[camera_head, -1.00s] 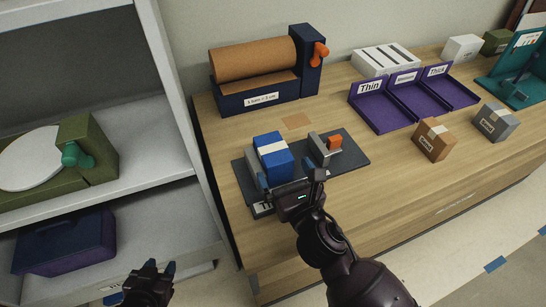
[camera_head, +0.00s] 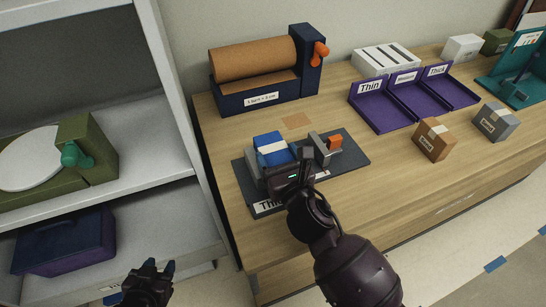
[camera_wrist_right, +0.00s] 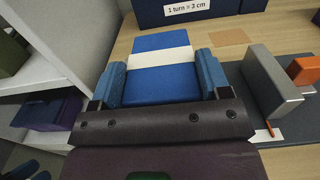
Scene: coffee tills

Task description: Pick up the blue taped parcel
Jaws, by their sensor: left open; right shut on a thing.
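The blue parcel (camera_head: 269,146) with a white tape band sits on the dark grey plate (camera_head: 345,161) on the wooden counter. In the right wrist view the parcel (camera_wrist_right: 158,82) lies between the two blue finger pads of my right gripper (camera_wrist_right: 163,82), which is shut on it. In the head view my right gripper (camera_head: 289,164) covers the near part of the parcel. Whether the parcel touches the plate is hidden. My left gripper (camera_head: 152,272) is open and empty, low at the bottom left, away from the counter.
A grey block with an orange part (camera_head: 334,142) stands on the plate, right of the parcel. A brown roll dispenser (camera_head: 262,75) is behind. Purple trays (camera_head: 414,99), a brown parcel (camera_head: 434,139) and a grey parcel (camera_head: 496,122) are to the right. White shelves (camera_head: 150,130) stand left.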

